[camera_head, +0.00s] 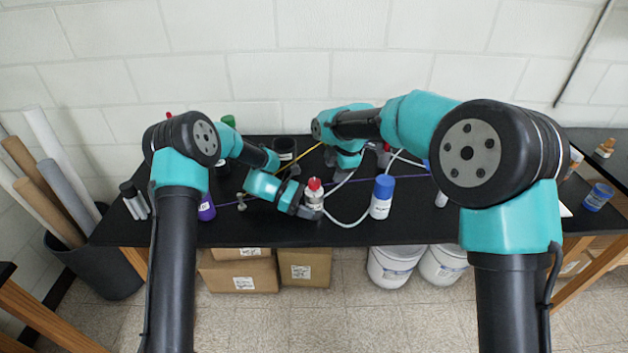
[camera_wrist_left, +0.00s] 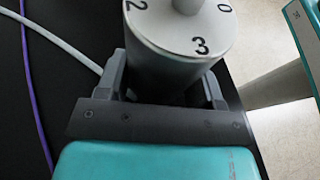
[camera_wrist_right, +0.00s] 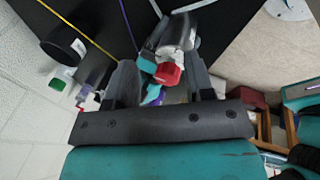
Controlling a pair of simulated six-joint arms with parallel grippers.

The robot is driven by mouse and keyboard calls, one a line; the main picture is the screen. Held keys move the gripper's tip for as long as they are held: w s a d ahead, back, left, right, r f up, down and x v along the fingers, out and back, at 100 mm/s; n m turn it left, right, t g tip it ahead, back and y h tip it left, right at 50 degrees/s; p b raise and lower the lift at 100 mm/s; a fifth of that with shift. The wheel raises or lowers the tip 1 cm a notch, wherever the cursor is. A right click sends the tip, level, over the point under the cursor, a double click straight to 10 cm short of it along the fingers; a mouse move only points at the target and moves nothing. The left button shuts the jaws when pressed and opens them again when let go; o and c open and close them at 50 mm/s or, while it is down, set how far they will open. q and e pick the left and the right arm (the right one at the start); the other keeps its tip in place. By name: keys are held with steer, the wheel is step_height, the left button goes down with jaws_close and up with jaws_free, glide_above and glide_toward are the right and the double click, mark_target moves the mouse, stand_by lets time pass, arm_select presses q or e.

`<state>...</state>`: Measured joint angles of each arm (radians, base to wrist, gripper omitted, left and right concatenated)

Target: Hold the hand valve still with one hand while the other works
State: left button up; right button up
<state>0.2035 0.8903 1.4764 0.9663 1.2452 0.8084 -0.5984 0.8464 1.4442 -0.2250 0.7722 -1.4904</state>
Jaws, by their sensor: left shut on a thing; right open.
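The hand valve (camera_head: 314,201) stands upright near the table's front edge, a pale grey body with a red knob on top. In the left wrist view its round grey top with printed numbers (camera_wrist_left: 185,35) sits between the jaws of my left gripper (camera_wrist_left: 165,80). My left gripper (camera_head: 303,205) is shut on the valve's body. My right gripper (camera_head: 330,158) is open and empty, behind and above the valve. In the right wrist view, which is upside down, the red knob (camera_wrist_right: 167,73) shows beyond the open jaws (camera_wrist_right: 160,72), apart from them.
A blue-capped white bottle (camera_head: 382,198) stands right of the valve. A white hose (camera_head: 345,222) loops between them. A purple bottle (camera_head: 206,208) stands to the left, and a dark jar (camera_head: 285,148) at the back. Purple and yellow lines cross the black table (camera_head: 270,229).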

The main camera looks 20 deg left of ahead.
mark_target(314, 181)
steer(key=s+a+r+n+g+h, duration=0.2)
steer(key=a+r+n+h, duration=0.1)
steer(key=a+r+n, duration=0.3)
step_height(314, 181, up, 3)
steer(key=shift+s+f+n, duration=0.2)
steer(key=shift+s+n, duration=0.15)
steer(key=shift+n, duration=0.15)
steer(key=shift+f, duration=0.1)
step_height(314, 181, down, 12)
steer(key=shift+d+r, duration=0.1)
stand_by(0.3)
steer(key=c, duration=0.7)
steer(key=shift+o, duration=0.2)
